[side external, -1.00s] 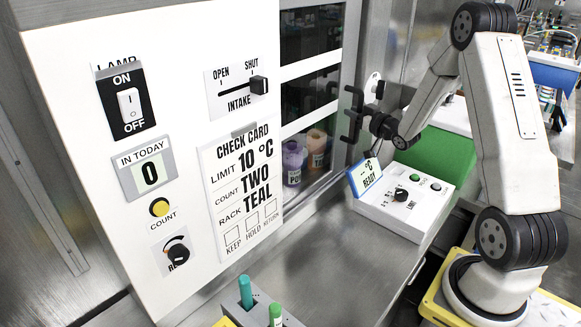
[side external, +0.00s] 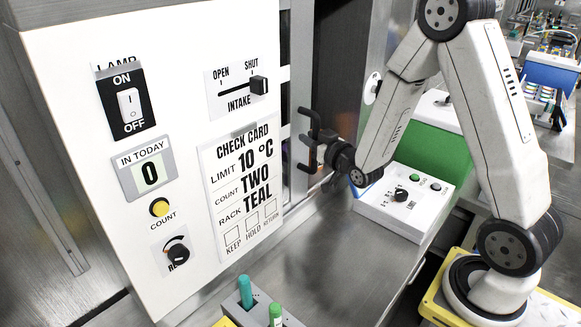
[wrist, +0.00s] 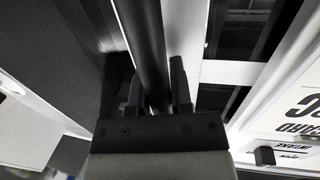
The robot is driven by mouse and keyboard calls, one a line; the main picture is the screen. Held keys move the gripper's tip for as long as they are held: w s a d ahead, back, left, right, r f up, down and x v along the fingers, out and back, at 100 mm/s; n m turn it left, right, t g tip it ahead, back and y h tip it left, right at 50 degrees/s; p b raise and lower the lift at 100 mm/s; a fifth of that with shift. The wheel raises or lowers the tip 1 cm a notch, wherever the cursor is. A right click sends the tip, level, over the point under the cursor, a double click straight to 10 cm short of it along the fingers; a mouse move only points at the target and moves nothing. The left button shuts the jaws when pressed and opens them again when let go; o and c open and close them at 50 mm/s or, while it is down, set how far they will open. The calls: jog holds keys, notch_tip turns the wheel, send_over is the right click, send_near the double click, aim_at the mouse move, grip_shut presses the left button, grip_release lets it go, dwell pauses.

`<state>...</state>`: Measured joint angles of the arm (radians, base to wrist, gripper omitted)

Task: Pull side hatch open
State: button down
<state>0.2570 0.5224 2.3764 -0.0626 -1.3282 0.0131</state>
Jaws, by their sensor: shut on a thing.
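The side hatch is a dark grey panel (side external: 342,65) right of the white control panel. It also shows at the left of the wrist view (wrist: 45,60). Its black bar handle (wrist: 140,40) runs between the two fingers of my gripper (wrist: 157,88). My gripper (side external: 308,138) is shut on this handle, just right of the check card in the side view. The hatch and gripper hide much of the shelved window. I cannot tell how wide the gap at the hatch is.
The white control panel (side external: 60,60) with its check card (side external: 240,190) stands close left of my gripper. A white box with knobs (side external: 400,212) sits on the bench to the right. A holder with pens (side external: 250,312) is at the front. Bare metal bench (side external: 330,260) lies between.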

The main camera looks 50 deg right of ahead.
jog(key=shift+a, duration=1.45)
jog(key=c, duration=0.5)
grip_release()
jog(key=shift+c, duration=0.2)
jog(key=shift+s, duration=0.1)
notch_tip(320, 180, up, 7)
jog(key=s, duration=0.2)
jog(key=shift+s+a, duration=0.25)
jog(key=shift+s, duration=0.1)
